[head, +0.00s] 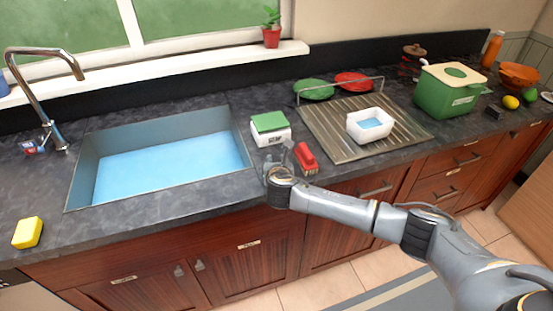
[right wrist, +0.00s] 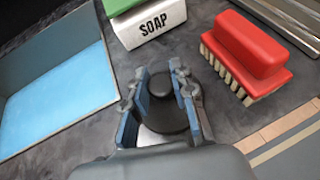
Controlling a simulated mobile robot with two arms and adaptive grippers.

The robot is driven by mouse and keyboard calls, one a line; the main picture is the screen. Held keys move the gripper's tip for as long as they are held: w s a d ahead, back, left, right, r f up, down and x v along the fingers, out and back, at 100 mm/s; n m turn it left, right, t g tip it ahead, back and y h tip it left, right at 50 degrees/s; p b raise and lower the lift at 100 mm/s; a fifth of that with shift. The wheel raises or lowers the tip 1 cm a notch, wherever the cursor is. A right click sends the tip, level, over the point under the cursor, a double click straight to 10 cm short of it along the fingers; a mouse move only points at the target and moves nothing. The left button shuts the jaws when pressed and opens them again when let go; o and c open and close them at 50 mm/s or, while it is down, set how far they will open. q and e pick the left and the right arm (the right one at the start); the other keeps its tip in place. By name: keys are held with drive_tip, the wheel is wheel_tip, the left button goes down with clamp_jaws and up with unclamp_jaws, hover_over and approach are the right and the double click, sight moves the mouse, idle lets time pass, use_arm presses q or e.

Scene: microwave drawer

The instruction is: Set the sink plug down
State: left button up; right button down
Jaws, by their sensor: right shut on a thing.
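My right gripper (head: 277,158) is over the counter's front strip, between the sink's right side and the red brush. In the right wrist view, its two fingers (right wrist: 163,88) are shut on the sink plug (right wrist: 162,116), a round black piece with a small knob on top. I cannot tell whether the plug touches the counter. In the head view the plug is not clearly visible at the gripper. The sink (head: 165,165) is to the left, filled with blue water; its corner also shows in the right wrist view (right wrist: 60,95). My left gripper is not in view.
A white soap box (head: 270,135) with a green top stands just behind the gripper. A red brush (head: 306,158) lies close on its right. A ribbed drainer (head: 345,145) holds a white tub (head: 370,125). A yellow sponge (head: 28,232) lies at the far left.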

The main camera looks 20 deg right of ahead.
drive_tip(key=c, duration=1.1)
unclamp_jaws()
drive_tip(key=shift+s, duration=0.1)
drive_tip(key=v, duration=1.2)
drive_tip(key=shift+b, duration=0.45)
drive_tip(key=shift+a, duration=0.1)
